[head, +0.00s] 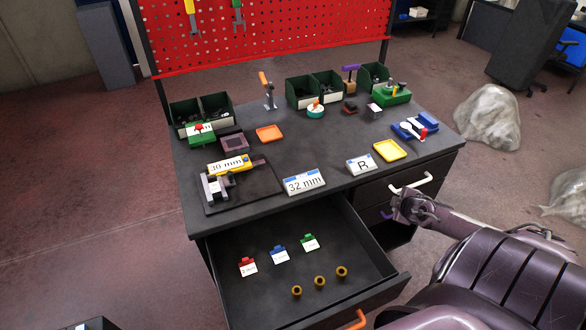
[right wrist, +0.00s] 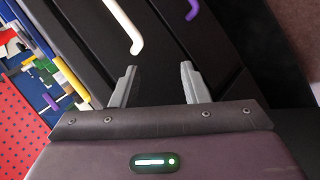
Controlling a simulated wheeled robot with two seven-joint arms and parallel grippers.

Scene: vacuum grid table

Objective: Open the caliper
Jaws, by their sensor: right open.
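A grey caliper-like tool (head: 214,188) lies on a dark mat (head: 262,190) at the table's front left. A yellow label reading "30 mm" (head: 229,164) sits over its bar, hiding part of it. I cannot tell how far its jaws are apart. My right gripper (head: 398,207) is by the drawer fronts at the table's right, well away from the tool. In the right wrist view its two fingers (right wrist: 160,85) are apart with nothing between them. My left gripper is not in view.
An open drawer (head: 262,262) juts out below the tool, holding colored tags and brass pieces. Closed drawers with a white handle (head: 411,183) and a purple handle (right wrist: 192,10) are near my right gripper. Green bins (head: 303,92), trays and a "32 mm" plate (head: 304,182) occupy the tabletop.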

